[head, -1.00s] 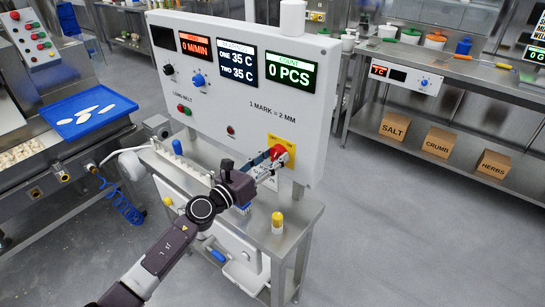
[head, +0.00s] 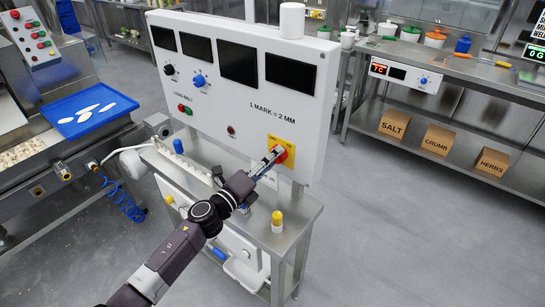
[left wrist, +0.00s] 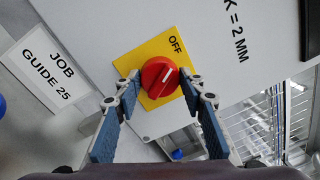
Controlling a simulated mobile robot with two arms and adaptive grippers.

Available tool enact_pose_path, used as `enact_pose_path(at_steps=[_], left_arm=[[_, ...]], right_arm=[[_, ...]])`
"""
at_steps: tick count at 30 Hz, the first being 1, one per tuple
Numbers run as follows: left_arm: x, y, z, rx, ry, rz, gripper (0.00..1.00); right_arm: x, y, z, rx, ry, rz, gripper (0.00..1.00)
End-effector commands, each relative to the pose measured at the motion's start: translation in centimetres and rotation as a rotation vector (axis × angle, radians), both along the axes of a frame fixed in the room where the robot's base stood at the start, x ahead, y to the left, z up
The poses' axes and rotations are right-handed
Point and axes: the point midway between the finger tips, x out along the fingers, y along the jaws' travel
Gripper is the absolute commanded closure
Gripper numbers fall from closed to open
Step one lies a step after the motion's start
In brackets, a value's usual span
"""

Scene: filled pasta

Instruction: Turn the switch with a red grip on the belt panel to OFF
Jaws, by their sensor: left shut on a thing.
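The switch with the red grip (head: 287,154) sits on a yellow plate (head: 272,139) at the lower right of the white belt panel (head: 240,108). My left gripper (head: 275,154) reaches it from below left. In the left wrist view the red grip (left wrist: 158,78) is between the two fingertips of my left gripper (left wrist: 160,84), which is shut on it. The panel's display windows (head: 237,61) are dark. My right gripper is not in view.
A steel stand (head: 305,211) under the panel holds a yellow-capped shaker (head: 277,221). A job guide sign (left wrist: 47,70) is beside the switch in the left wrist view. Boxes of salt (head: 394,124), crumb and herbs stand on a shelf at the right. The floor between is clear.

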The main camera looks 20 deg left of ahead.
Motion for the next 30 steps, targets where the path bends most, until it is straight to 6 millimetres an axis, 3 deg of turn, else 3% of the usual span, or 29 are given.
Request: enact_pose_path(at_steps=[12, 30], left_arm=[[0.02, 0.08, 0.03, -0.201, 0.073, 0.003, 0.87], [0.02, 0.08, -0.04, -0.239, 0.087, 0.002, 0.87]], right_arm=[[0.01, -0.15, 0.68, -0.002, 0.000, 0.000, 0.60], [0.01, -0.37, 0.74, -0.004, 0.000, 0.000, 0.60]])
